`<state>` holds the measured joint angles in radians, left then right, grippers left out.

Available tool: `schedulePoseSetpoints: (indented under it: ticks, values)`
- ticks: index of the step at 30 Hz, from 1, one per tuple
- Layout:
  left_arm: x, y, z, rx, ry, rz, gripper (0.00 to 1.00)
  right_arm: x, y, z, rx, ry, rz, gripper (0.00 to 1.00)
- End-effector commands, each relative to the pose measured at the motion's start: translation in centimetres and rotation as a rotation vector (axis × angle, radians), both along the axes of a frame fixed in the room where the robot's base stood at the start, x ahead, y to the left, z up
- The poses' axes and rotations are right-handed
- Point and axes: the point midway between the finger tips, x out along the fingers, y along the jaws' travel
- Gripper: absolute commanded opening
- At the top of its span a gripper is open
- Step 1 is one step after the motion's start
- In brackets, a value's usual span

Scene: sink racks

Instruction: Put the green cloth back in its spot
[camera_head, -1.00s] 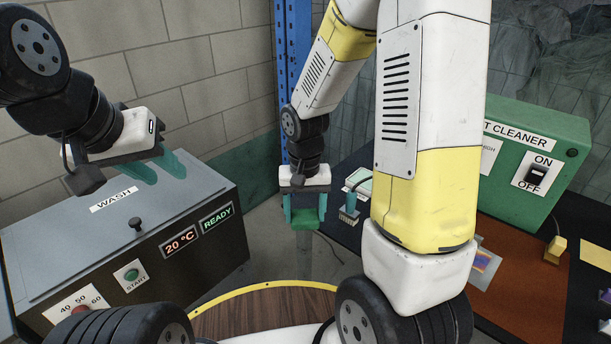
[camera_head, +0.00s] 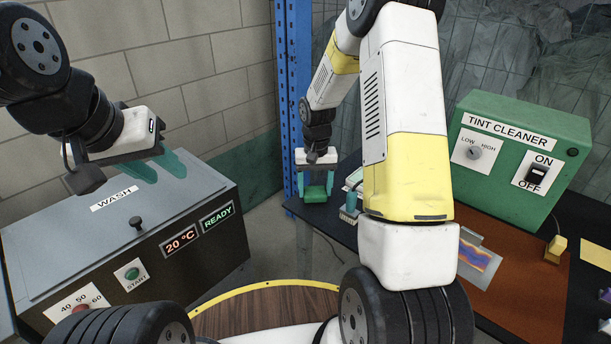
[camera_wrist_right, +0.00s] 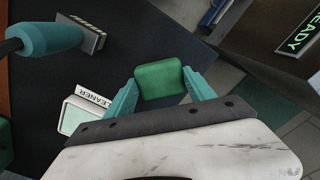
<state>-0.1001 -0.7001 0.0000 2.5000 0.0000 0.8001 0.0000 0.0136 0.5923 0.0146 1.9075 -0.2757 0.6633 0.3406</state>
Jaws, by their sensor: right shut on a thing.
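The green cloth (camera_head: 315,193) is a small folded pad between the teal fingers of my right gripper (camera_head: 317,188). In the right wrist view the green cloth (camera_wrist_right: 159,79) fills the gap between the fingers of my right gripper (camera_wrist_right: 161,88), which are shut on it. The cloth is by the far left corner of the dark table (camera_head: 345,232); whether it touches the top cannot be told. My left gripper (camera_head: 160,168) hangs over the wash machine (camera_head: 120,225), its fingers apart and nothing visible between them.
A teal-handled brush (camera_wrist_right: 60,38) and a cleaner box (camera_wrist_right: 82,112) are close to the cloth on the table. The green tint cleaner machine (camera_head: 515,150) stands at the right. A blue post (camera_head: 292,90) rises behind my right gripper.

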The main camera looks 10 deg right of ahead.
Motion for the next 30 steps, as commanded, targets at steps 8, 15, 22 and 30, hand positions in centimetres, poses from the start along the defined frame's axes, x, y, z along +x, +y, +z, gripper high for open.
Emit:
schedulePoseSetpoints:
  ticks: [8,15,22,30]
  values:
    - [0.0,0.0,0.0,0.0,0.0,0.0,0.36,0.0,0.0,-0.5,0.0,-0.002,-0.001,0.25]
    - [0.0,0.0,0.0,0.0,0.0,0.0,0.36,0.0,0.0,-0.8,0.0,-0.002,-0.001,0.84]
    - [0.0,0.0,0.0,0.0,0.0,0.0,0.36,0.0,0.0,-0.8,0.0,-0.002,-0.001,0.84]
    - [0.0,0.0,0.0,0.0,0.0,0.0,0.36,0.1,0.0,1.1,0.0,-0.006,-0.001,0.84]
